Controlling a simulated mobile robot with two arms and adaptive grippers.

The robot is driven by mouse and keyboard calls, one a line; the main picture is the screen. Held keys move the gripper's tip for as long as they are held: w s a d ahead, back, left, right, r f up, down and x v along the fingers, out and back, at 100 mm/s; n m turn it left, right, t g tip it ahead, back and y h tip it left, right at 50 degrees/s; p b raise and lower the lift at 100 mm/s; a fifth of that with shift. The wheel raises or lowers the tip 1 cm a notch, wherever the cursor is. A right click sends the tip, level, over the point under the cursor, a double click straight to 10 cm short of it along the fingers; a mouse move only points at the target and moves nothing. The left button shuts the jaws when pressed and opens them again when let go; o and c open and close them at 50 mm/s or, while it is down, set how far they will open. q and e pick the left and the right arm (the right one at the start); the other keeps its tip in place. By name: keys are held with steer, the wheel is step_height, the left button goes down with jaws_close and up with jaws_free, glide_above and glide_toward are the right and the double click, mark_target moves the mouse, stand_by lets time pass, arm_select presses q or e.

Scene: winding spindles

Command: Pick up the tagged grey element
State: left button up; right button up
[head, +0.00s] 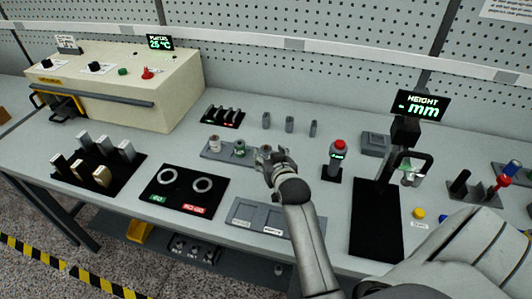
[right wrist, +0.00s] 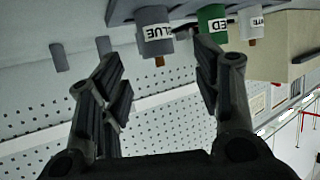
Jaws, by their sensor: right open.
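In the right wrist view a grey element (right wrist: 153,30) bears a white tag reading BLUE. It sits at the end of a row on a grey holder (head: 213,155), beside a green element (right wrist: 212,22) tagged RED and a whitish element (right wrist: 251,20) tagged WHITE. My right gripper (right wrist: 160,75) is open, with the grey element ahead between its fingers and no clear contact. In the head view the right gripper (head: 268,157) covers most of the grey element; the green element (head: 239,148) and whitish element (head: 215,143) show left of it. My left gripper is out of view.
A red-topped device (head: 338,155) and a height gauge (head: 404,130) stand to the right. A black mat with two rings (head: 185,192) and a grey tray (head: 245,215) lie in front.

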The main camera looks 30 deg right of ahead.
mark_target(267, 151)
steer(key=shift+p+x, duration=0.7)
steer(key=shift+x, duration=2.5)
steer(key=shift+d, duration=0.1)
steer(key=c, duration=1.1)
